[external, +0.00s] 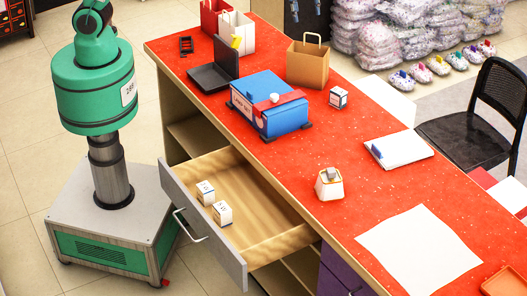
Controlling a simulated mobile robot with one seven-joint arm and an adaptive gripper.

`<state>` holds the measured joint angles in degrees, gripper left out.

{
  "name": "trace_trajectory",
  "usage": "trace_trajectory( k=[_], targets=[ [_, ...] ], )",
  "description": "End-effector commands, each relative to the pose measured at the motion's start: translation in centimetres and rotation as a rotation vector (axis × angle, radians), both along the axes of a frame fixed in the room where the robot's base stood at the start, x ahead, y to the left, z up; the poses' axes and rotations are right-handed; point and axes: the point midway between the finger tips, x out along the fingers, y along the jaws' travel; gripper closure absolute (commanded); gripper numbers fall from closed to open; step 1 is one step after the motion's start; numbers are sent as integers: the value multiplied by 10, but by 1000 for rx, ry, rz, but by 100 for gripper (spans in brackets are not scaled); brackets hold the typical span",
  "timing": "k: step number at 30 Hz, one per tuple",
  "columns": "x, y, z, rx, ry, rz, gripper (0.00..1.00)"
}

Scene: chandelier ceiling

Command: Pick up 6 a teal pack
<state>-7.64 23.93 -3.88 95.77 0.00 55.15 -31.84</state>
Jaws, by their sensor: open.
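I cannot make out a clearly teal pack. Two small white boxes with dark markings, one (205,193) behind the other (222,213), stand in the open drawer (262,213). A similar small box (338,97) stands on the red counter, right of a large blue box-shaped object (268,105). Print on the small boxes is too small to read. My green body is at the left and my arm runs up to the top edge; my gripper is not in view.
The red counter (300,160) also holds a dark open laptop-like object (212,75), paper bags (307,62), a small white container (329,184), a white packet (400,150) and a blank sheet (420,248). The drawer juts out toward my base. A black chair (480,120) stands behind.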

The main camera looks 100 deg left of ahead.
Motion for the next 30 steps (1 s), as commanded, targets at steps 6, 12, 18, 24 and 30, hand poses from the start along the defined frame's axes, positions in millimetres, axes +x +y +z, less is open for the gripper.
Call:
trace_trajectory(
  k=[6, 12, 18, 24, 30],
  targets=[
    [41, 17, -45, -13, 36, 71, 34],
    [73, 33, -89, -24, 66, 135, 34],
    [100, 49, -139, -33, 98, 201, 34],
    [121, 63, -190, -40, 126, 265, 34],
    [133, 73, -226, -45, 145, 309, 34]
  ],
)
